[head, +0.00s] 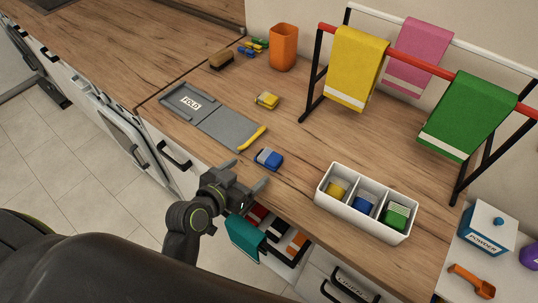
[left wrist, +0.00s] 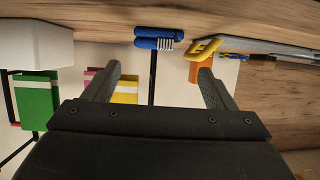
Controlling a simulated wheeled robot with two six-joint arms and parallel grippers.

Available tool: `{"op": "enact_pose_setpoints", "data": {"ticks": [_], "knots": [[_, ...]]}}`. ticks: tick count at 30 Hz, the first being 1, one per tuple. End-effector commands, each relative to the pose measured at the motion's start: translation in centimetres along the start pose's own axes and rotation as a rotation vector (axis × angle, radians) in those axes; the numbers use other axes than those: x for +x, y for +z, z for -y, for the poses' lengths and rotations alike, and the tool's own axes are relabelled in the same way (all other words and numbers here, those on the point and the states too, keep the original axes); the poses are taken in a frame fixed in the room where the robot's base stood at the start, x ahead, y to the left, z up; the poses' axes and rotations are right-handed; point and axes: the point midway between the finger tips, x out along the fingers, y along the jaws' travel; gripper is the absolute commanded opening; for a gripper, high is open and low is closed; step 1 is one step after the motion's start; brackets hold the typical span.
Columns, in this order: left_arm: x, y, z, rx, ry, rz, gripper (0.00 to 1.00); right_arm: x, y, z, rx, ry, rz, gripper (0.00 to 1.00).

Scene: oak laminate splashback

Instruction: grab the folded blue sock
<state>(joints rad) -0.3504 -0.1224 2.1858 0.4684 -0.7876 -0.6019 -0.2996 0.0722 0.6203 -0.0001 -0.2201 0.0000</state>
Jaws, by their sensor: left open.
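A folded blue sock (head: 268,159) with a pale grey-white band lies on the wooden counter near its front edge. It also shows in the left wrist view (left wrist: 158,40), upside down, beyond and between my fingers. My left gripper (head: 247,175) is open and empty, just short of the counter's front edge, with its fingers pointing toward the blue sock and apart from it. Another blue folded item (head: 363,203) sits in the middle compartment of a white box (head: 330,201). My right gripper is not in view.
The grey folding board (head: 229,130) with a yellow strip lies left of the sock; a yellow folded sock (head: 266,100) lies behind. A rack with yellow, pink and green towels (head: 467,115) stands at the right. An open drawer (head: 286,238) is below the gripper.

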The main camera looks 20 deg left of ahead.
Motion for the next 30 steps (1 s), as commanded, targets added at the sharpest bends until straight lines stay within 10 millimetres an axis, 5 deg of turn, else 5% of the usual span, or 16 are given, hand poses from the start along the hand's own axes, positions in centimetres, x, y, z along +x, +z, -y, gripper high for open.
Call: {"op": "enact_pose_setpoints", "data": {"ticks": [6, 30], "knots": [[3.3, -0.2, 0.0, -0.001, 0.001, -0.001, 0.78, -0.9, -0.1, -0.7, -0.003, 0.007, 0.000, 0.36], [9.6, 0.0, -0.3, -0.001, 0.000, -0.001, 0.78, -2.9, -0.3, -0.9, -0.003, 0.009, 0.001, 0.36]]}}
